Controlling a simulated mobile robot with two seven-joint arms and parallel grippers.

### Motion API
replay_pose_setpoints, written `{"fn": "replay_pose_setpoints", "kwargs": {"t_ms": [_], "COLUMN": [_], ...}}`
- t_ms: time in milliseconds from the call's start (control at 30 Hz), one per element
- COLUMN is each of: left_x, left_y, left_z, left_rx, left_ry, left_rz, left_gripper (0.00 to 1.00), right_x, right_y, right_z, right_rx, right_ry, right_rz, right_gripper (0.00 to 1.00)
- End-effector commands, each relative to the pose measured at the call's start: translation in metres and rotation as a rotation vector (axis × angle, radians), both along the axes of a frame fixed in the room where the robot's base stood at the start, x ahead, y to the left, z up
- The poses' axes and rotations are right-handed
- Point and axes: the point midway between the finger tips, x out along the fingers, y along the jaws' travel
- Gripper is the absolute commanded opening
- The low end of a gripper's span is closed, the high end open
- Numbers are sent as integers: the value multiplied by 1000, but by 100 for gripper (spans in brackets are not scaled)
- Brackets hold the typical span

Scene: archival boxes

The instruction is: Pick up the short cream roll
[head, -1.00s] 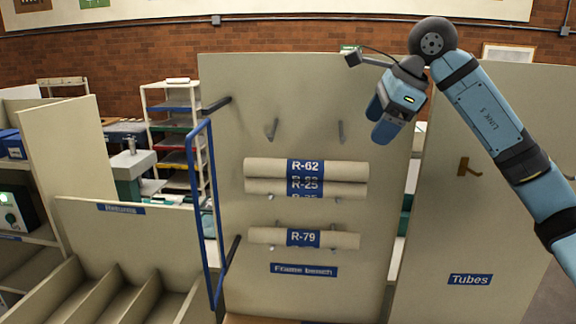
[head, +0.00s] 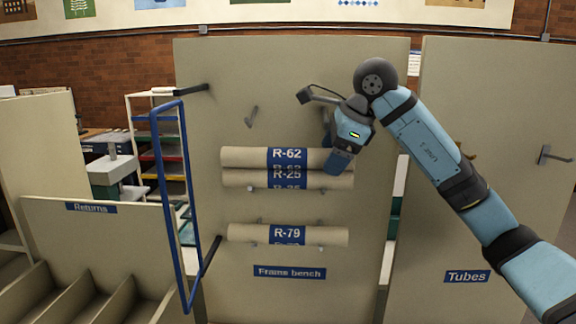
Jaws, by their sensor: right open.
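Three cream rolls with blue labels rest on pegs on the upright beige Frame bench panel (head: 225,110). Roll R-62 (head: 243,157) lies on top of roll R-25 (head: 243,178). Below them, by itself, lies roll R-79 (head: 255,233), which looks a little shorter than the other two. My right gripper (head: 335,160) is open and empty. It points down and covers part of the right end of R-62 and R-25; whether it touches them I cannot tell. It is above and to the right of R-79. My left gripper is out of view.
A blue rail frame (head: 163,200) sticks out from the panel's left side. Bare pegs (head: 252,117) jut out above the rolls. A Tubes panel (head: 450,90) stands at right behind my arm. The Returns rack (head: 115,235) with dividers is at lower left.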

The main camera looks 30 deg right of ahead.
Motion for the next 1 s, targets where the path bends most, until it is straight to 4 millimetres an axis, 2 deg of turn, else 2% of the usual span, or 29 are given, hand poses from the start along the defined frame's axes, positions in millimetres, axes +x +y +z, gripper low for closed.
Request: {"fn": "replay_pose_setpoints", "kwargs": {"t_ms": [33,267,500,600,1000], "left_x": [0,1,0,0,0], "left_y": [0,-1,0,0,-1], "left_z": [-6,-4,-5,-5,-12], "left_rx": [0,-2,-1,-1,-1], "left_ry": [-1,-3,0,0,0], "left_rz": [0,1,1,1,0], "left_gripper": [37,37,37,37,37], "right_x": [1,2,2,2,1], "right_y": [2,3,3,3,1], "right_z": [-8,-7,-8,-8,-8], "right_rx": [0,0,0,0,-2], "right_ry": [0,-1,1,1,3], "right_rz": [0,-1,-1,-1,-4], "right_gripper": [77,77,24,17,16]}}
